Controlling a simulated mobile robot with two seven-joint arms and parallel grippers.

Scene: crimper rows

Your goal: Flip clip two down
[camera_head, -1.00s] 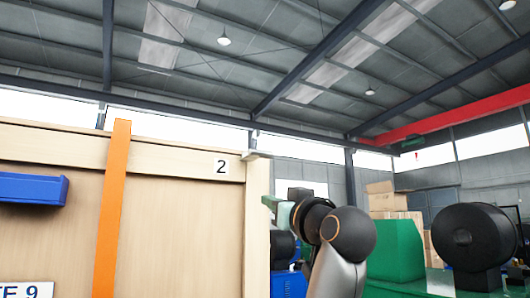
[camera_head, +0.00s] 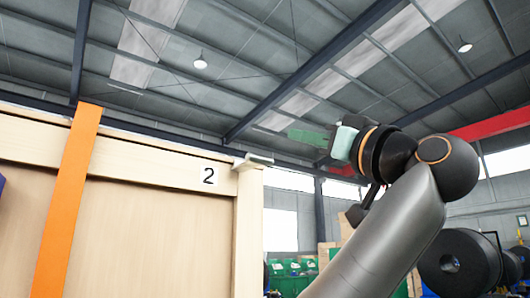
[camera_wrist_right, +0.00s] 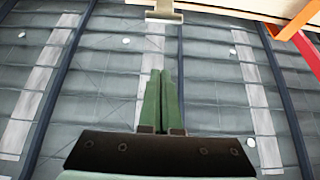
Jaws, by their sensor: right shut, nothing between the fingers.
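Clip two is a small pale grey clip (camera_head: 253,159) at the top right corner of the wooden crate (camera_head: 150,215), just right of a white label marked 2 (camera_head: 209,176). It juts out from the crate's top edge. In the right wrist view the clip (camera_wrist_right: 164,14) shows at the top middle, on the crate's edge. My right gripper (camera_head: 292,135) has green fingers. It is above and to the right of the clip in the head view, apart from it. In the right wrist view its fingers (camera_wrist_right: 161,75) are together and empty, pointing toward the clip. My left gripper is not in view.
An orange strap (camera_head: 68,200) runs down the crate's front. It also shows at the top right of the right wrist view (camera_wrist_right: 287,22). Black round reels (camera_head: 458,262) and green bins stand beyond at the right. The air around the right gripper looks clear.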

